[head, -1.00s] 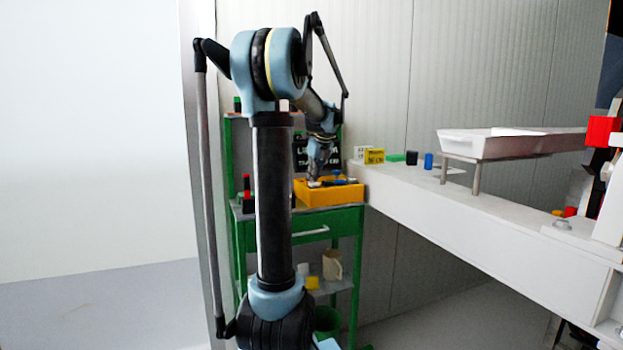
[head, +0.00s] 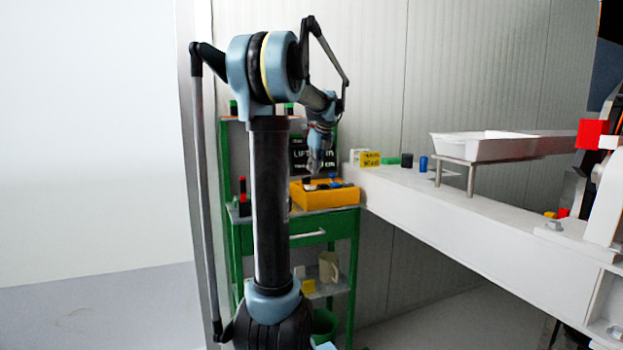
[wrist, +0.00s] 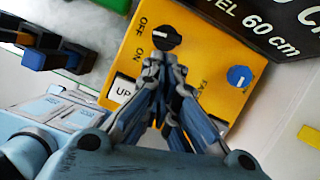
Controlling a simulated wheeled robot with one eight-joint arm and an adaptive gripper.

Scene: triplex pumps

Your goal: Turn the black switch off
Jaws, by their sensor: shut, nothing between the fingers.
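The black switch (wrist: 165,37) is a round knob on the yellow control box (wrist: 200,45), beside the printed words OFF and ON. A white mark on it lies on its left part, seemingly toward OFF. My gripper (wrist: 162,62) is shut and empty, its tips just below the knob in the wrist view; I cannot tell whether they touch it. In the head view my gripper (head: 314,172) hangs over the yellow box (head: 325,199), which stands on the green cart (head: 340,225). The switch is too small to make out there.
The box also carries a blue knob (wrist: 240,77) and a white UP button (wrist: 122,90). A black sign (wrist: 285,25) stands behind the box. Black and red blocks (head: 243,197) stand left of it. A white beam (head: 470,215) runs to the right.

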